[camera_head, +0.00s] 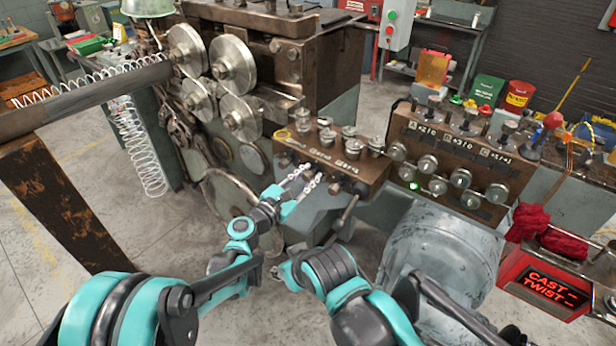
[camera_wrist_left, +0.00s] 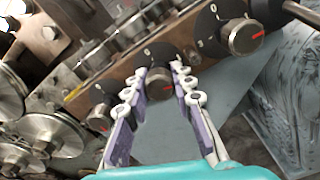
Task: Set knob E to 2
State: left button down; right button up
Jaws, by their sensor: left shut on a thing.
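A brown metal block (camera_head: 335,155) with white lettering stands in the middle of the head view, on the machine's front. The left wrist view shows a row of grey knobs with red pointer marks on black dials: a left knob (camera_wrist_left: 98,118), a middle knob (camera_wrist_left: 160,84) and a right knob (camera_wrist_left: 246,37). I cannot read which is knob E. My left gripper (camera_head: 308,183) is at the block's front face. In the left wrist view its pale fingers (camera_wrist_left: 160,74) are shut on the middle knob, one on each side. The middle knob's red mark points right.
A second brown panel (camera_head: 455,155) with several knobs and a lit green lamp stands to the right. Several large metal rollers (camera_head: 232,65) and a coiled spring (camera_head: 137,150) are at the left. A bar handle (camera_head: 345,210) sticks out near the block.

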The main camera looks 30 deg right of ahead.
pick_arm(q)
jog(key=m, duration=0.4)
jog(key=shift+m, duration=0.3)
jog(key=m, duration=0.3)
jog(key=shift+m+b, duration=0.3)
jog(key=m, duration=0.3)
jog(key=shift+m, duration=2.2)
jog(key=c, duration=1.5)
grip_release()
jog(key=shift+c, duration=0.2)
jog(key=shift+r, duration=0.1)
